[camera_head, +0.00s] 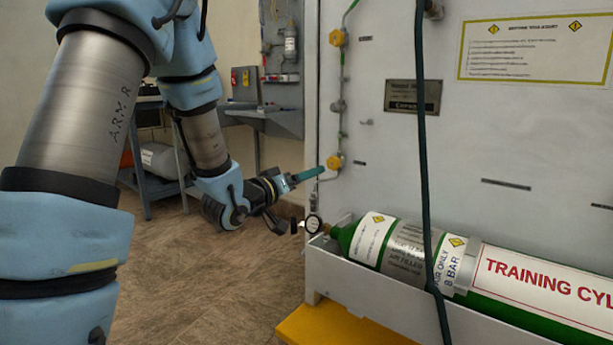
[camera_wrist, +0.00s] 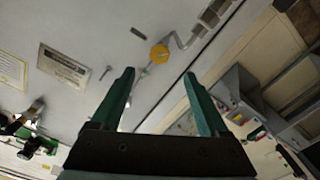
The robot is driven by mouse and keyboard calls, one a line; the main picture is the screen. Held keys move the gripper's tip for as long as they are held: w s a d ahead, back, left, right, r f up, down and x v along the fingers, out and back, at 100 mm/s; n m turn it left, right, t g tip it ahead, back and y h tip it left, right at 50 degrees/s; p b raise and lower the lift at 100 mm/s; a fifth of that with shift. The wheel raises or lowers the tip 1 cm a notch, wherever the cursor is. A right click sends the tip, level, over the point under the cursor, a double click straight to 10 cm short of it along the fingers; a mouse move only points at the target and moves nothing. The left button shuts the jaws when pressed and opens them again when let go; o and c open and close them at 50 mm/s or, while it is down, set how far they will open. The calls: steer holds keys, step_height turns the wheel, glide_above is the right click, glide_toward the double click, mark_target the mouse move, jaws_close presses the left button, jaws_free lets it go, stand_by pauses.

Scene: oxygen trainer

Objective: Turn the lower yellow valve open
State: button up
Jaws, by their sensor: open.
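The lower yellow valve (camera_head: 334,162) is a small knob on the grey panel, on a thin pipe. The upper yellow valve (camera_head: 337,38) sits above it. My gripper (camera_head: 322,170) reaches from the left, its green fingers just left of the lower valve. In the wrist view, my gripper (camera_wrist: 160,73) is open and empty. The lower valve (camera_wrist: 158,53) shows just past the fingertips, in line with the gap. It does not appear to be between the fingers. I cannot tell the exact depth between them. The wrist picture appears upside down.
A dark hose (camera_head: 421,140) hangs down the panel. A metal plate (camera_head: 412,97) is right of the valves. A shelf (camera_head: 270,118) stands behind.

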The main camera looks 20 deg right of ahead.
steer(key=m+g+y+p, duration=0.2)
steer(key=m+y+p, duration=0.3)
steer(key=p, duration=0.5)
glide_toward(332, 161)
steer(key=shift+m+h, duration=0.5)
steer(key=b+x, duration=0.1)
steer(key=x, duration=0.3)
steer(key=f+b+x, duration=0.1)
steer(key=x, duration=0.4)
steer(key=shift+a, duration=0.25)
steer(key=shift+r, duration=0.1)
jaws_close()
